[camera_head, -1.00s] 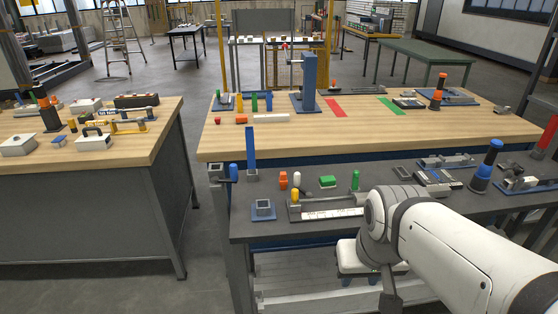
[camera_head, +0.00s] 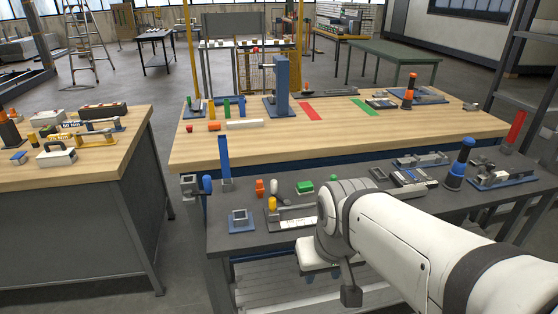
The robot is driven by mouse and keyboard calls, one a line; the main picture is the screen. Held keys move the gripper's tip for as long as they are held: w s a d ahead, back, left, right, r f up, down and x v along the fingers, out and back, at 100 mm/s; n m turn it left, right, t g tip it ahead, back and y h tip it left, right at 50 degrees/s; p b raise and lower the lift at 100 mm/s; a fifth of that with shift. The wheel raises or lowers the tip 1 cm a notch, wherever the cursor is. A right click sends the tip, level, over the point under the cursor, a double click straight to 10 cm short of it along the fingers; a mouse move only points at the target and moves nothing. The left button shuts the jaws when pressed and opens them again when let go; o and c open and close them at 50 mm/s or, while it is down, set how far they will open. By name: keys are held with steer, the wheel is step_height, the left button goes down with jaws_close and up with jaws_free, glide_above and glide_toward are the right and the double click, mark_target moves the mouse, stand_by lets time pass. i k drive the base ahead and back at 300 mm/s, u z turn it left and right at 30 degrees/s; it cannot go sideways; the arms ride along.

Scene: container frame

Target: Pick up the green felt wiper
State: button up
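A small green block (camera_head: 304,188), which looks like the green felt wiper, lies on the dark front bench (camera_head: 375,212). It sits right of an orange piece and a light-coloured piece, just left of my arm's bend. It stands clear of my arm in the picture, and nothing holds it. My white arm reaches in from the lower right and bends in front of the bench. My gripper's fingers do not show, so their distance from the block cannot be seen.
A blue post (camera_head: 224,158), a blue-based fixture (camera_head: 241,220) and a yellow-topped piece (camera_head: 272,204) stand left of the block. A blue cylinder (camera_head: 460,162) and metal fixtures stand at the right. A wooden table (camera_head: 245,152) adjoins behind; another stands at left.

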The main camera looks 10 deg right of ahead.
mark_target(306, 187)
steer(key=i, duration=0.85)
steer(key=u, duration=0.05)
